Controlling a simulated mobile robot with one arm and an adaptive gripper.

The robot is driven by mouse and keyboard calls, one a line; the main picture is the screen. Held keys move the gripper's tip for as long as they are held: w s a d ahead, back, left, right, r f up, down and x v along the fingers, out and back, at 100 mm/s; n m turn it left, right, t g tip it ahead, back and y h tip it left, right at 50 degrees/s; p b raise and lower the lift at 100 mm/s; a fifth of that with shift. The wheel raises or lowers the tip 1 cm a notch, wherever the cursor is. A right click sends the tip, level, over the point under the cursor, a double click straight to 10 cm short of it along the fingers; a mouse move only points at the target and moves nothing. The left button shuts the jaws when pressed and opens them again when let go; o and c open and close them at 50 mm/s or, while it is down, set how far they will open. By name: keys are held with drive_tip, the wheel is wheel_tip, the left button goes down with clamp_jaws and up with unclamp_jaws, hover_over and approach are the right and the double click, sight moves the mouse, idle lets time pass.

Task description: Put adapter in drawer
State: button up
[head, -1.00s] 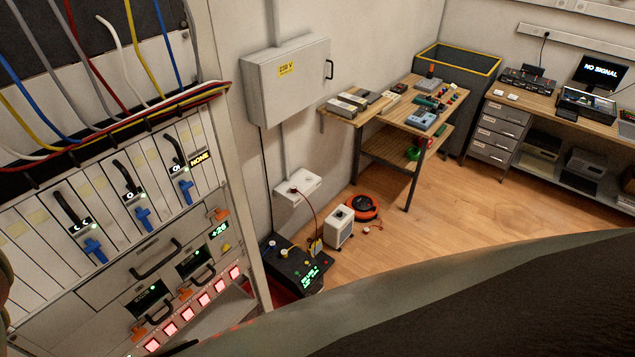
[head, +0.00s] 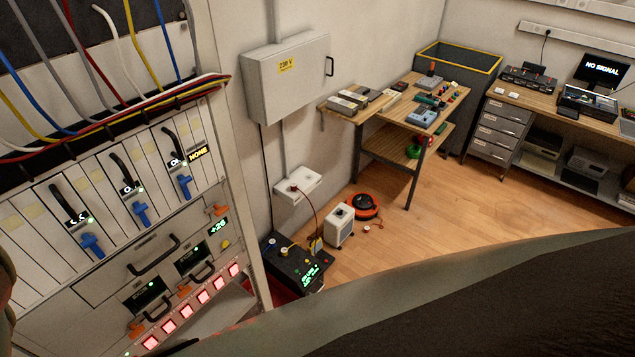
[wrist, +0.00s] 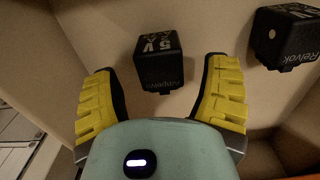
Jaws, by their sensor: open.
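Two black block-shaped adapters show in the wrist view. One, with "5V" on it (wrist: 158,65), lies between the fingertips of my gripper (wrist: 157,72). The other, with lettering like "Relvok" (wrist: 287,40), lies at the upper right, apart from the fingers. My gripper has yellow ribbed fingers, spread open with a gap on both sides of the 5V adapter. Both adapters are inside a beige-walled container (wrist: 203,25). A drawer unit (head: 503,118) with several grey drawers, which look shut, stands under the right desk in the head view. My gripper is not visible in the head view.
A rack (head: 110,215) with cables, blue levers and lit red buttons fills the left. A dark box with a green display (head: 297,262) and a white unit (head: 339,226) stand on the floor. A workbench (head: 415,115) holds several devices. The wooden floor (head: 460,210) before it is mostly clear.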

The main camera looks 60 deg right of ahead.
drive_tip(key=shift+w+r+b, duration=0.1)
drive_tip(key=shift+r+b, duration=0.2)
drive_tip(key=shift+r, duration=0.05)
wheel_tip(320, 180, up, 9)
drive_tip(key=p, duration=0.4)
drive_tip(key=shift+f, duration=0.15)
